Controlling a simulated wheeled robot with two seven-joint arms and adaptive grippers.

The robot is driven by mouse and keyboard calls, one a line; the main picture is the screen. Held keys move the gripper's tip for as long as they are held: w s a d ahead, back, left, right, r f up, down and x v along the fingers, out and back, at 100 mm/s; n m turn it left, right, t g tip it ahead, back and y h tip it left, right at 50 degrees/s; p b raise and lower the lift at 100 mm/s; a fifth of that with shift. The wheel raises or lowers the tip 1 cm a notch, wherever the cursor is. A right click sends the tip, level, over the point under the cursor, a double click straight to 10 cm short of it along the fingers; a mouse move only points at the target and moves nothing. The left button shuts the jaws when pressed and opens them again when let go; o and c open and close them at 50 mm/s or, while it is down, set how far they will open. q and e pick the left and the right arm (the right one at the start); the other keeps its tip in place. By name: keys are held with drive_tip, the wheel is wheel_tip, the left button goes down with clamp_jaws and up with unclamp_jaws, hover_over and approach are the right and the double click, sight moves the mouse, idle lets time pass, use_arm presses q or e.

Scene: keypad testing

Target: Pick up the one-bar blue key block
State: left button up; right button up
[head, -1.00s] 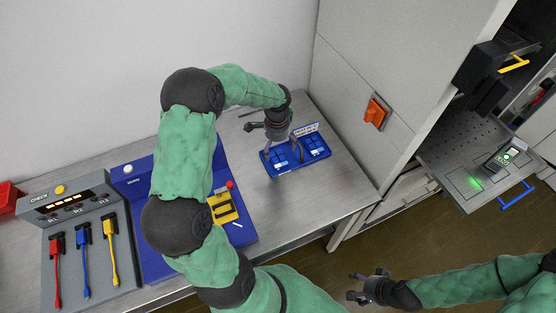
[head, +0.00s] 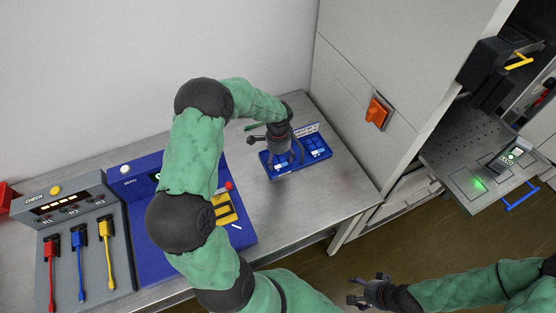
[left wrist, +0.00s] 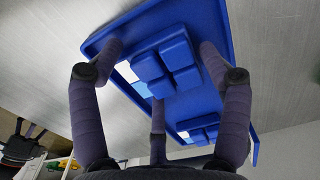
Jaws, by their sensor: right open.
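Blue key blocks (left wrist: 166,66) sit in a blue tray (head: 318,157) on the metal bench. They also show small in the head view (head: 312,144). No bar marks are readable, so I cannot tell which block has one bar. My left gripper (head: 283,163) is over the left part of the tray, pointing down. In the left wrist view its fingers (left wrist: 160,50) are spread on either side of a cluster of blue blocks, with nothing visibly gripped. My right gripper (head: 366,288) is open and empty, low at the right, away from the bench.
A blue console with a yellow part (head: 224,209) and a red button stands left of the tray. A grey check panel (head: 60,205) with red, blue and yellow cables is farther left. A cabinet with an orange switch (head: 377,112) stands right. The bench's right end is clear.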

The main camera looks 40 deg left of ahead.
sight(278, 158)
use_arm(q)
drive_tip(key=c, duration=0.5)
drive_tip(key=shift+c, duration=0.2)
drive_tip(key=shift+r, duration=0.5)
wheel_tip(278, 158, up, 2)
drive_tip(key=shift+r+p, duration=0.2)
drive_tip(key=shift+p, duration=0.5)
drive_tip(key=s+d+r+p, duration=0.3)
drive_tip(key=s+d+r, duration=0.3)
drive_tip(key=d+r, duration=0.3)
drive_tip(key=d, duration=0.3)
drive_tip(key=shift+s+d+r, duration=0.2)
drive_tip(key=shift+d+r, duration=0.05)
drive_tip(key=shift+r, duration=0.05)
